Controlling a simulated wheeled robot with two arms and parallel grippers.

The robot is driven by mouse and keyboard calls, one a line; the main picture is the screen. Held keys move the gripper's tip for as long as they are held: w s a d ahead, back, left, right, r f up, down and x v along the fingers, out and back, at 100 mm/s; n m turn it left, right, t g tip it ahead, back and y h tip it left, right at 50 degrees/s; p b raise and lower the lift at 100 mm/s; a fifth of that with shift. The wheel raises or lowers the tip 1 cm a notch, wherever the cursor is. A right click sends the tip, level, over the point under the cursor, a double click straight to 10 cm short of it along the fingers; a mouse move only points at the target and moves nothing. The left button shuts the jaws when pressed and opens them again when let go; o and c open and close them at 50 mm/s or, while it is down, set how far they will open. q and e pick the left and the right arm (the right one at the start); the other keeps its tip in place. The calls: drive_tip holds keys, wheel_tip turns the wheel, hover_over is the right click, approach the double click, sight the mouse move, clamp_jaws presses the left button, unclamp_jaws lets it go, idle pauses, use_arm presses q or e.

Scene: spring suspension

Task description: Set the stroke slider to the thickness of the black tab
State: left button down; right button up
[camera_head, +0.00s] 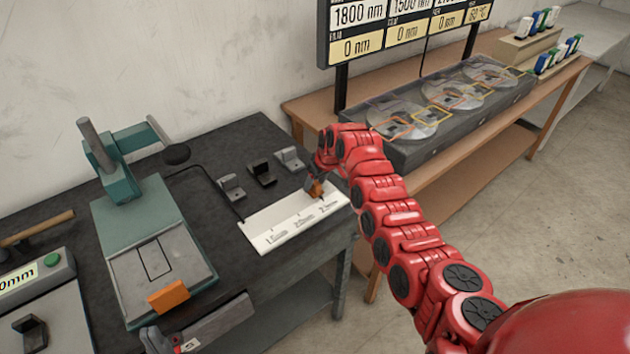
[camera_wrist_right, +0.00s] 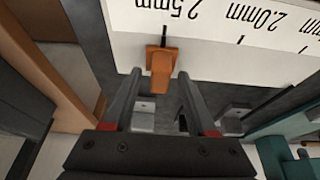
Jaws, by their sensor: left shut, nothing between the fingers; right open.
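The orange stroke slider (camera_head: 317,189) sits on the white scale plate (camera_head: 268,238) by the 2.5mm mark. In the right wrist view the slider (camera_wrist_right: 161,66) lines up closely with that mark. My right gripper (camera_head: 312,184) is over it. In the wrist view its open fingers (camera_wrist_right: 160,78) reach toward the slider's handle, one on each side; contact cannot be told. The black tab (camera_head: 262,174) stands on the dark bench behind the plate, between two grey tabs (camera_head: 231,187) (camera_head: 289,159). My left gripper (camera_head: 168,343) is shut and empty at the bottom edge, partly cut off.
A teal press (camera_head: 140,222) with an orange block (camera_head: 168,295) stands left of the plate. A gauge with a green button (camera_head: 52,259) holds a dark piece (camera_head: 30,333) at lower left. A display board (camera_head: 400,30) and a disc machine (camera_head: 455,105) stand behind.

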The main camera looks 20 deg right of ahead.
drive_tip(key=shift+w+f, duration=0.1)
drive_tip(key=shift+f, duration=0.15)
clamp_jaws()
idle(1.4)
